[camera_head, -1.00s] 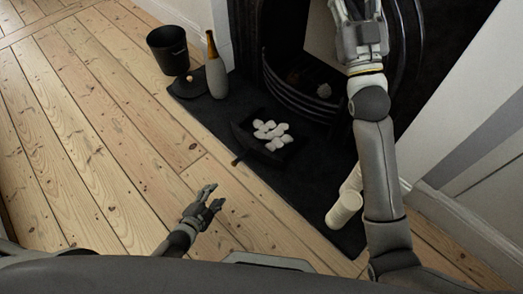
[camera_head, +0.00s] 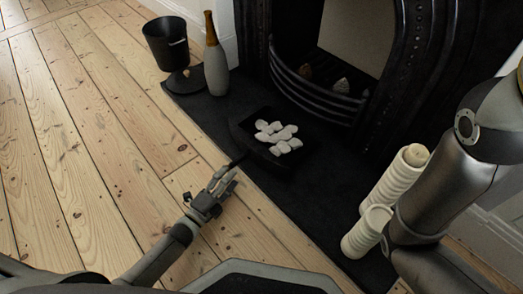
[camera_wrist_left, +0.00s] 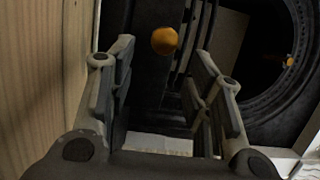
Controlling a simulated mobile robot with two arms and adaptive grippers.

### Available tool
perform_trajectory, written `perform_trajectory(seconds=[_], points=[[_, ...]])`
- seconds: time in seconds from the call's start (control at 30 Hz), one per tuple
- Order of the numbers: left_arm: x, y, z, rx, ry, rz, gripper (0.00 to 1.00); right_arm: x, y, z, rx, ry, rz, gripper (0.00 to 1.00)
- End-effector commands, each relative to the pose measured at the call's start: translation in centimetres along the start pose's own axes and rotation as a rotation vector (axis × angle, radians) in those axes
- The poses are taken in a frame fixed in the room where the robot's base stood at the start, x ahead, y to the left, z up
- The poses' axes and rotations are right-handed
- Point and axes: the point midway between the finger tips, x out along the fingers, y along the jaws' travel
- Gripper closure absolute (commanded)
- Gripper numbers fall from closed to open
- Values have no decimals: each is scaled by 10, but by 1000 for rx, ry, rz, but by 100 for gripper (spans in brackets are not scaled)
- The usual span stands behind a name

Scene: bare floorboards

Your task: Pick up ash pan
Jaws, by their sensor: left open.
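The ash pan (camera_head: 259,152) is a black, shallow pan on the dark hearth, with several white pebbles (camera_head: 277,134) in it. Its short handle points toward the floorboards at lower left. My left gripper (camera_head: 225,180) is open just in front of the handle, low over the boards; I cannot tell whether it touches. In the left wrist view the two fingers of my left gripper (camera_wrist_left: 165,105) are spread apart, and a pale patch shows between them; the pan is hard to make out there. My right arm runs out at the right edge, its gripper out of view.
A black bucket (camera_head: 166,42) and a grey bottle with a brown neck (camera_head: 216,72) stand at the hearth's left end. White ribbed cylinders (camera_head: 365,235) stand near my right arm. The fireplace with its curved grate (camera_head: 315,100) is behind. Floorboards at left are clear.

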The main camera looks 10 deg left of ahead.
Motion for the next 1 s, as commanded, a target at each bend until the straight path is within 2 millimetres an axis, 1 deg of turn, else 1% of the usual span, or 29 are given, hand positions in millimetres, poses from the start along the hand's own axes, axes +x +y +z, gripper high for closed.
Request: perform_trajectory(seconds=[0.03, 0.2, 0.37, 0.43, 0.6, 0.73, 0.9, 1.0], points=[[10, 2, 0, 1, 0, -6, 54, -8, -2, -3, 0, 0, 0, 58], [35, 2, 1, -1, 0, -2, 54, -19, -4, -6, 0, -2, 0, 58], [44, 1, 1, -1, -1, 0, 54, -22, -4, -7, 0, -3, 0, 58], [48, 2, 2, -1, 0, -2, 54, -27, -5, -8, 0, -3, 0, 58], [66, 5, 7, 0, 1, -2, 54, -45, -9, -15, 0, -3, 0, 58], [81, 4, 10, -2, 0, -3, 54, -56, -12, -19, 0, -3, 0, 58], [93, 2, 9, -2, 0, 0, 54, -61, -13, -20, 0, -3, 0, 58], [95, 0, 9, -2, -1, 0, 54, -61, -13, -20, 0, -3, 0, 58]])
